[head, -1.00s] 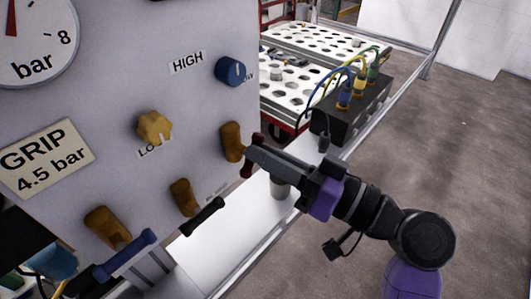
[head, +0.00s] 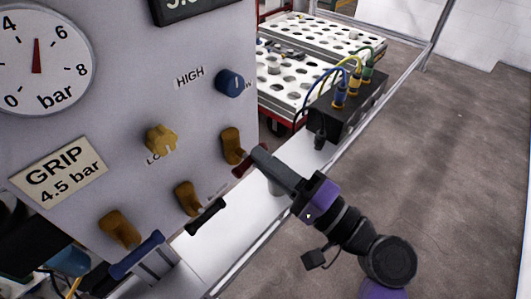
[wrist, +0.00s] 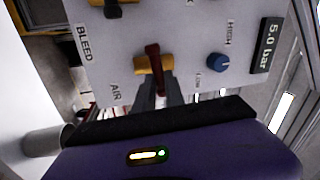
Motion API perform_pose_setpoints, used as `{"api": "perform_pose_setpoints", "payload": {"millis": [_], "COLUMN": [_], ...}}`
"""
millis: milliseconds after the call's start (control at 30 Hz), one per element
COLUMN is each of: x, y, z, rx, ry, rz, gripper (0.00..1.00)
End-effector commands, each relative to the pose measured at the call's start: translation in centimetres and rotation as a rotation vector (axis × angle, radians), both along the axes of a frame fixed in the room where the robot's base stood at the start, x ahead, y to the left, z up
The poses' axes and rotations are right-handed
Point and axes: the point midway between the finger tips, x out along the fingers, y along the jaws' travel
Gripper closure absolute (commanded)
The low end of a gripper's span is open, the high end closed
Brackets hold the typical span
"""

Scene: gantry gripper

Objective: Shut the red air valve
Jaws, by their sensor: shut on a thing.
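The red air valve has a brass body (head: 232,145) at the right edge of the grey panel, with a dark red lever (head: 243,164) in front of it. In the wrist view the red lever (wrist: 153,58) lies roughly across the brass body (wrist: 141,65), beside the AIR label. My gripper (head: 258,154) is shut on the red lever, coming from the right. In the wrist view the fingers (wrist: 160,92) hide the lever's lower end.
A black-handled valve (head: 205,216) and a blue-handled valve (head: 137,255) are on the panel to the left. A yellow knob (head: 161,139) and a blue knob (head: 230,83) are above. A black box with cables (head: 345,109) stands behind. Floor on the right is clear.

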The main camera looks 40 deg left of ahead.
Motion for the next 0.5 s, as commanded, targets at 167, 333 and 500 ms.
{"api": "perform_pose_setpoints", "payload": {"millis": [167,333,500], "x": [0.06,0.07,0.06], "y": [-0.08,-0.09,-0.1], "z": [-0.06,-0.21,-0.3], "rx": [0.006,0.01,0.012], "ry": [0.096,0.149,0.174], "rz": [-0.003,-0.004,-0.003], "gripper": [1.0,1.0,1.0]}}
